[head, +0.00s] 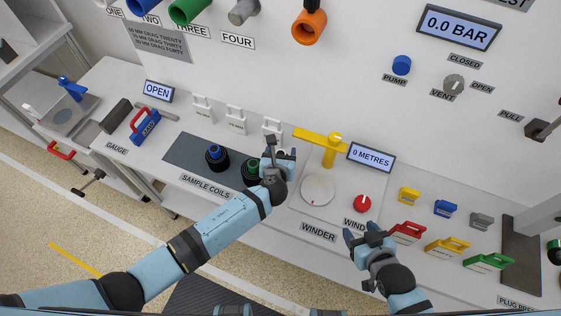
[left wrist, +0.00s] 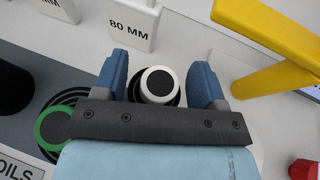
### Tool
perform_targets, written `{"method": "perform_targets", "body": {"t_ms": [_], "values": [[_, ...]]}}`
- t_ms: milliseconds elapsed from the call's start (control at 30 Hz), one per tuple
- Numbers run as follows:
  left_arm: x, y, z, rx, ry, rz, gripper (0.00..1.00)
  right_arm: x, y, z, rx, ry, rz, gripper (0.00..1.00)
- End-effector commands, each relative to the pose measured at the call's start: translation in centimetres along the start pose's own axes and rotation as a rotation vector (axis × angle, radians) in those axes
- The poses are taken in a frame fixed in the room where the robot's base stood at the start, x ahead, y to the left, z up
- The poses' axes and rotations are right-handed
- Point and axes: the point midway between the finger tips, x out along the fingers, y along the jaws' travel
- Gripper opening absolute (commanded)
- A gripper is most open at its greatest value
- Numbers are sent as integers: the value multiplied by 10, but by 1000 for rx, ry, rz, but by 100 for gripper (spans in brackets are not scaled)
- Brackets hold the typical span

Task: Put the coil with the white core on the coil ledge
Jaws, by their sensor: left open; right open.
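The coil with the white core (left wrist: 160,86) shows in the left wrist view as a white ring with a black centre on a black body. My left gripper (head: 281,157) is open; in the left wrist view its two blue fingers (left wrist: 158,78) stand on either side of this core. Whether they touch it I cannot tell. In the head view my left gripper hides this coil. A blue-core coil (head: 215,153) and a green-core coil (head: 250,170) stand on the dark sample mat (head: 186,150). My right gripper (head: 366,238) is open and empty at the bench front. I cannot make out which surface is the coil ledge.
A yellow winder post with an arm (head: 328,153) stands close right of my left gripper, with a white disc (head: 317,190) and a red knob (head: 362,204) in front. White gauge blocks (head: 236,122) stand behind the coils. Coloured plugs (head: 446,247) lie at the right.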

Motion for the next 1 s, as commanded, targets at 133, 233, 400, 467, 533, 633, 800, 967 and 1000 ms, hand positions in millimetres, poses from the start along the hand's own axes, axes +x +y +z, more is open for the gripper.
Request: {"method": "perform_targets", "body": {"t_ms": [133, 233, 400, 467, 533, 633, 800, 967, 1000], "values": [[0, 0, 0, 0, 0, 0, 58, 0, 0, 0, 0, -1, 0, 60], [0, 0, 0, 0, 0, 0, 35, 0, 0, 0, 0, -1, 0, 60], [0, 0, 0, 0, 0, 0, 0, 0, 0, 0, 1, -1, 0, 60], [0, 0, 0, 0, -1, 0, 0, 0, 0, 0, 1, -1, 0, 60], [-1, 0, 0, 0, -1, 0, 0, 0, 0, 0, 1, -1, -1, 60], [-1, 0, 1, 0, -1, 0, 0, 0, 0, 0, 1, -1, -1, 60], [-3, 0, 6, -2, -2, 0, 0, -1, -1, -1, 1, -1, -1, 60], [-10, 0, 24, -2, -4, -1, 0, -3, -1, -4, 1, -1, 0, 60], [-13, 0, 31, -2, -4, -1, 0, -4, -1, -5, 1, 0, 0, 60]]}}
